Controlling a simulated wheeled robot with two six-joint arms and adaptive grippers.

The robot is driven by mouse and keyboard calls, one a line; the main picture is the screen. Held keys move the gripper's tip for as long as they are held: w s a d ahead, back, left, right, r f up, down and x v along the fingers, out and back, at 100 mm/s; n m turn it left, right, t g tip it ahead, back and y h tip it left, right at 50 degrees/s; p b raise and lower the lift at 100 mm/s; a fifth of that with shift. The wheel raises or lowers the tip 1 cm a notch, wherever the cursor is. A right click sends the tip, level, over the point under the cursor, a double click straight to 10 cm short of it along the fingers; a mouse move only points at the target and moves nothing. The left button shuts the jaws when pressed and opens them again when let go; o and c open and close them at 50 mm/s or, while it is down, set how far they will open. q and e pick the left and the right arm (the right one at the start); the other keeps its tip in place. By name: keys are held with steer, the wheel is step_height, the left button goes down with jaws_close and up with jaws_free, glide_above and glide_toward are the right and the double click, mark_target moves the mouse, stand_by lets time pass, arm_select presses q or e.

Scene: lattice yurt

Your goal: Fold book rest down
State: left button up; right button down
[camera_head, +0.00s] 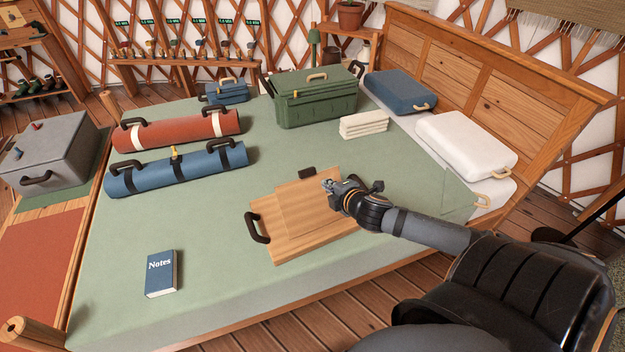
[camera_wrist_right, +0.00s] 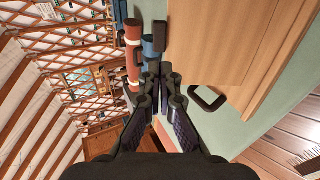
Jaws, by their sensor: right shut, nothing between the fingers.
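The book rest is a light wooden board (camera_head: 268,240) on the bed, with a dark loop handle (camera_head: 257,227) on its left side. A smaller wooden panel (camera_head: 303,210) lies over the board, and a dark tab (camera_head: 307,173) shows at its far edge. I cannot tell whether the panel is fully flat or slightly tilted. My right gripper (camera_head: 328,185) is shut and empty at the panel's far right part; contact is unclear. In the right wrist view, the shut fingertips (camera_wrist_right: 160,72) are beside a large wooden surface (camera_wrist_right: 220,40) and the handle (camera_wrist_right: 207,98). My left gripper is out of view.
A blue notebook (camera_head: 161,273) lies left of the board. Blue (camera_head: 178,170) and red (camera_head: 178,130) rolls, a green case (camera_head: 315,100), folded cloths (camera_head: 363,124) and pillow-like cases (camera_head: 465,143) lie farther back. The green bed cover (camera_head: 200,220) is clear around the notebook.

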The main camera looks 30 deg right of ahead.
steer(key=b, duration=0.2)
glide_toward(309, 173)
steer(key=f, duration=0.1)
arm_select(q)
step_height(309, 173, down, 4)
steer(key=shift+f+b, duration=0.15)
steer(key=shift+b, duration=0.25)
arm_select(e)
steer(key=x, duration=0.6)
steer(key=shift+w+r, duration=0.2)
steer(key=shift+w, duration=0.2)
